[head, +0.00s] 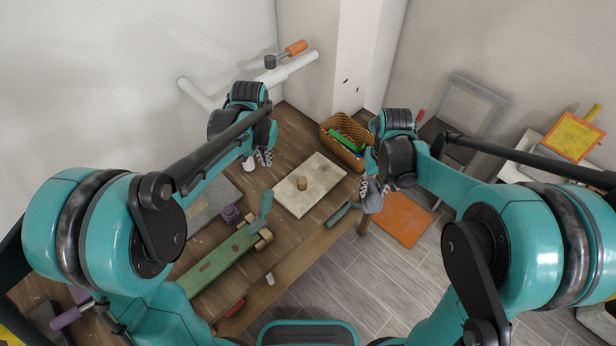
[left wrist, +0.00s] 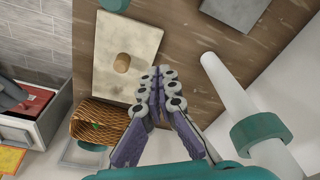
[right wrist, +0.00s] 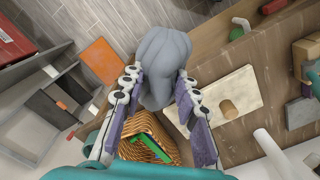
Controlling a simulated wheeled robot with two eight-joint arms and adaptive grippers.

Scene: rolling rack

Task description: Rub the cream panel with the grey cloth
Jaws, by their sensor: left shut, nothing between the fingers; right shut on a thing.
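The cream panel (head: 294,196) lies flat on the wooden table with a small tan wooden cylinder (head: 302,183) standing on it. The panel also shows in the left wrist view (left wrist: 112,62) and the right wrist view (right wrist: 237,122). My right gripper (head: 372,187) is shut on the grey cloth (right wrist: 166,62), which hangs bunched between its fingers. The cloth (head: 373,198) is to the right of the panel, near the table's right edge, apart from the panel. My left gripper (head: 264,157) is shut and empty, above the table to the upper left of the panel.
A wicker basket (head: 334,147) with a green item stands at the table's back right corner. A green board (head: 210,265) on wooden rollers and a grey plate (head: 201,214) lie left of the panel. An orange sheet (head: 403,222) lies to the right beyond the table.

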